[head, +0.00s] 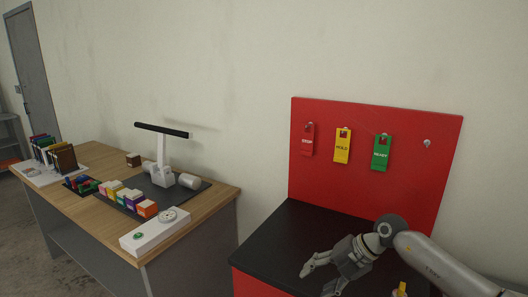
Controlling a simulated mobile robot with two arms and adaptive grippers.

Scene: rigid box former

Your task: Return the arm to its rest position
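My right arm comes in from the lower right. Its gripper (316,281) hangs over the front of the black-topped red stand (305,223), pointing down and left. The two fingers are spread apart and nothing shows between them. My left arm and gripper are not in view.
A red panel (400,158) behind the stand holds a red tag (308,141), a yellow tag (342,147) and a green tag (381,153); an empty peg (427,142) is at right. A wooden table (105,158) at left carries colored boxes (129,196), a lamp-like fixture (162,132) and a white panel (155,232).

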